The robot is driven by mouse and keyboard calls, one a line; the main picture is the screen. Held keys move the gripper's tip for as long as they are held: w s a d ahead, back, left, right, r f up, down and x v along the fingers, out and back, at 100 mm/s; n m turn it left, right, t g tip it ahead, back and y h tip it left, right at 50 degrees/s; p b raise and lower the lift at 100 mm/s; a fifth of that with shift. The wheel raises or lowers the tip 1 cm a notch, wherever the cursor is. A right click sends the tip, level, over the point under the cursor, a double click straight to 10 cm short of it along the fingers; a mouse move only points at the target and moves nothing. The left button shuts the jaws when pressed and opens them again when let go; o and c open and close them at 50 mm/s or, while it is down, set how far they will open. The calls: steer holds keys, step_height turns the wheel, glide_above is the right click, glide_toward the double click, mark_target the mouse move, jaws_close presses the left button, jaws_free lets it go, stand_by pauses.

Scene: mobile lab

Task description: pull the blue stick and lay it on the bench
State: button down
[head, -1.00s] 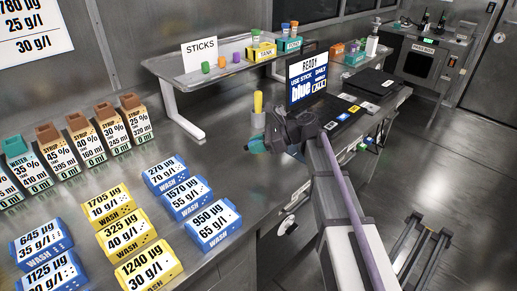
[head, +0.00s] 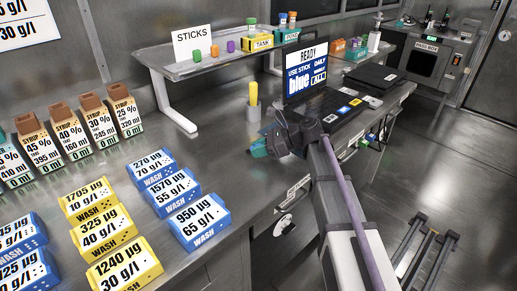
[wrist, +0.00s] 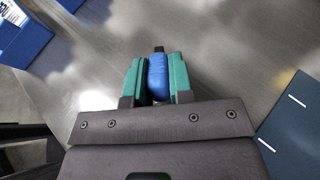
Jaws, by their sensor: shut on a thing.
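The blue stick (wrist: 158,78) is upright in the wrist view, pinched between the two teal fingers of my gripper (wrist: 157,80). A short dark tip (wrist: 159,49) shows beyond its far end.
A laptop (head: 306,73) stands to the right. Blue and yellow wash boxes (head: 200,222) and several syrup cartons (head: 98,122) fill the left. A raised shelf (head: 170,73) holds coloured sticks. Bench between is clear.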

steer(key=shift+f, duration=0.6)
steer(key=shift+r, duration=0.1)
steer(key=c, duration=0.9)
jaws_free()
steer(key=shift+c, duration=0.2)
steer(key=p+v, duration=0.4)
steer(key=v, duration=0.6)
steer(key=shift+r, duration=0.1)
steer(key=shift+d, duration=0.4)
